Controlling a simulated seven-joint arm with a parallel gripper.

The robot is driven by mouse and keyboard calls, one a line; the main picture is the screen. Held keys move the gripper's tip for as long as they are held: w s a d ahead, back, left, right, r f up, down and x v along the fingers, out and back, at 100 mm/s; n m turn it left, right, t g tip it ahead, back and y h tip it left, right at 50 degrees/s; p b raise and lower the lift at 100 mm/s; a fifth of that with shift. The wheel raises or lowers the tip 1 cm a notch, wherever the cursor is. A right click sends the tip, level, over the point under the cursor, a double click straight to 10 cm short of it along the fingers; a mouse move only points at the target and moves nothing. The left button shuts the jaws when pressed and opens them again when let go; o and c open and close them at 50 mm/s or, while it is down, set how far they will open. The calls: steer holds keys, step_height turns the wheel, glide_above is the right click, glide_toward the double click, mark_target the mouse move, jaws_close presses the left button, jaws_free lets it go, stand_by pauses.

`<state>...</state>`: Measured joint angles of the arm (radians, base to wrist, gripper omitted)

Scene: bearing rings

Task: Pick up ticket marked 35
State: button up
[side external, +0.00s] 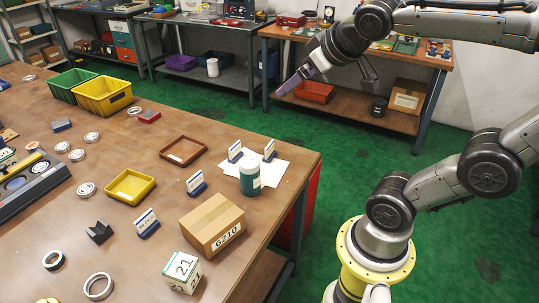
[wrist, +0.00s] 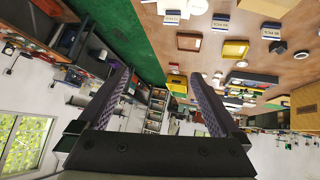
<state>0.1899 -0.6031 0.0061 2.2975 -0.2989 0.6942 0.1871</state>
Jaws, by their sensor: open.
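Several white tickets in blue stands are on the brown table. In the side external view one ticket (side external: 235,150) and another ticket (side external: 269,149) stand near the far right corner, by white paper. A third ticket (side external: 195,182) stands left of the brown box, and a fourth ticket (side external: 146,221) stands nearer. Their markings are too small to read, so I cannot tell which is 35. Tickets also show upside down at the top of the wrist view (wrist: 220,21). My gripper (side external: 289,84) is raised beyond the table's far right edge, away from the tickets. Its fingers (wrist: 160,76) are apart and empty.
A green-and-white jar (side external: 250,179) stands on the paper (side external: 270,172). A brown box (side external: 212,224) marked 6210 and a cube (side external: 182,270) marked 21 stand near the right edge. A yellow tray (side external: 130,187) and brown tray (side external: 183,151) lie left of the tickets.

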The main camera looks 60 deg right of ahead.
steer(key=w+d+r+t+h, duration=0.3)
steer(key=w+d+r, duration=0.2)
steer(key=w+d, duration=0.5)
steer(key=n+t+y, duration=0.2)
steer(key=n+y, duration=0.1)
steer(key=y, duration=0.5)
glide_above(271, 146)
steer(key=s, duration=0.4)
step_height(271, 146, down, 9)
step_height(271, 146, down, 26)
steer(key=shift+w+a+f, duration=0.1)
steer(key=shift+f, duration=0.05)
steer(key=shift+w+f, duration=0.45)
steer(key=shift+w, duration=0.1)
steer(key=shift+x, duration=3.15)
steer(key=shift+w+r, duration=0.1)
steer(key=shift+r, duration=0.05)
steer(key=c, duration=1.5)
steer(key=shift+t, duration=0.3)
steer(key=shift+r, duration=0.15)
